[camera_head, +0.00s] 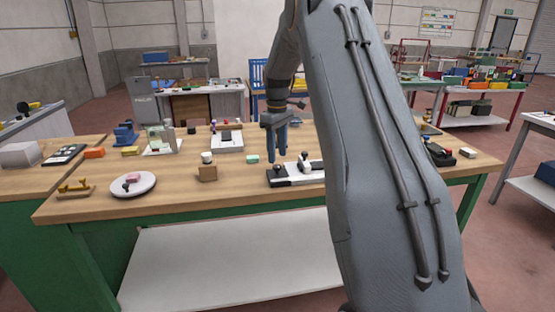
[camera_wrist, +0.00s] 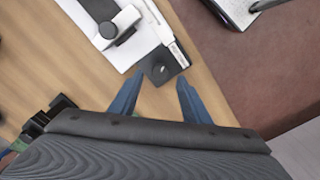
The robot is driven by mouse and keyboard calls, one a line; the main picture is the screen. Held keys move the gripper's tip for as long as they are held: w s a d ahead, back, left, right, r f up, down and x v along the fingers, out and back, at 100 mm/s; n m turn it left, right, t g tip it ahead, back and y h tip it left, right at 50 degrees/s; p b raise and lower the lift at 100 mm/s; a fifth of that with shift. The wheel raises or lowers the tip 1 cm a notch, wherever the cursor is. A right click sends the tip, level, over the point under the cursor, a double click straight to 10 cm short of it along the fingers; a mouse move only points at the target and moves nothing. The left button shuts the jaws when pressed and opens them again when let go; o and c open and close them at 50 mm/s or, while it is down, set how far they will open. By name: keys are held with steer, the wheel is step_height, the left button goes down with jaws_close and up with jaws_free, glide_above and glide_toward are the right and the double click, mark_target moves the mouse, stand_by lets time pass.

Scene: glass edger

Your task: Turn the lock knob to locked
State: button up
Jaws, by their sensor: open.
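A black and white fixture (camera_head: 312,178) lies near the front edge of the wooden bench. In the wrist view, a dark square block (camera_wrist: 172,57) with a small round feature on top sits at its end. A black knob-like part (camera_wrist: 109,30) stands on the fixture's white plate (camera_wrist: 90,14). I cannot tell for sure which of these is the lock knob, or its setting. My gripper (camera_head: 279,160) points down over the fixture's left end. In the wrist view, my gripper (camera_wrist: 160,78) is open and empty, its fingertips on either side of the dark block's near end.
The bench's front edge is close to the fixture.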

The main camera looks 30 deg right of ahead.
mark_target(277, 166)
steer(key=shift+f+p, duration=0.4)
steer(key=shift+f, duration=1.5)
steer(key=c, duration=1)
steer(key=shift+c, duration=0.2)
steer(key=m+b, duration=0.1)
steer(key=m, duration=1)
steer(key=shift+r+m+b, duration=0.1)
steer(key=shift+m+b, duration=0.2)
steer(key=shift+m, duration=0.1)
